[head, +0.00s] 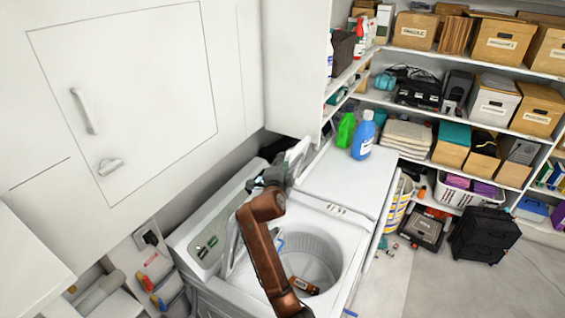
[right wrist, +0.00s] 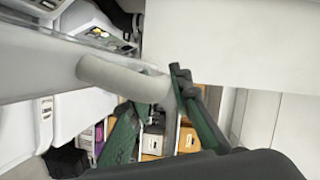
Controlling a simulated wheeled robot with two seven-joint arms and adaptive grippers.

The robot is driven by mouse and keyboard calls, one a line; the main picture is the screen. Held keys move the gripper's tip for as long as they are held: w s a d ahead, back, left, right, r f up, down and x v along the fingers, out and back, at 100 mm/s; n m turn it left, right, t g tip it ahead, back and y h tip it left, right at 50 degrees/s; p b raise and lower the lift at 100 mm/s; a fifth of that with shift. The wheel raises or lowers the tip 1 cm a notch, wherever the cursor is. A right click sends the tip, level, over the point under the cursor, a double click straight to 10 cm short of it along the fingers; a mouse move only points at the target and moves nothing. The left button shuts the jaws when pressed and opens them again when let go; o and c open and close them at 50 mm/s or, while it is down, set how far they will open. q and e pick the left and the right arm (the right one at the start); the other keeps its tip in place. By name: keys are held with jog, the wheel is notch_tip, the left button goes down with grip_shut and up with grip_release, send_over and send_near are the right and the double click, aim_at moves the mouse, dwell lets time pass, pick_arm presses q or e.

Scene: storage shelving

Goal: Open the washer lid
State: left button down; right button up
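The white top-loading washer (head: 352,240) stands at the lower middle of the head view, its round tub (head: 318,252) uncovered. Its lid (head: 298,152) is raised and seen nearly edge-on, partly hidden behind my right arm. My right gripper (head: 280,172) is at the raised lid's upper part. In the right wrist view, a white rounded handle (right wrist: 112,78) sticks out beside the pale lid panel, its end near the green fingers of my right gripper (right wrist: 160,118). The fingers are spread, with a gap between them. My left gripper is not in view.
A white machine top (head: 350,180) beside the washer holds a blue bottle (head: 363,138) and a green bottle (head: 346,130). A white wall cabinet (head: 130,100) is at the left. Shelves with boxes (head: 500,42) stand at the right. Grey floor (head: 470,285) is clear at lower right.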

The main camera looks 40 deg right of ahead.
jog(key=v, duration=1.2)
jog(key=shift+f, duration=0.1)
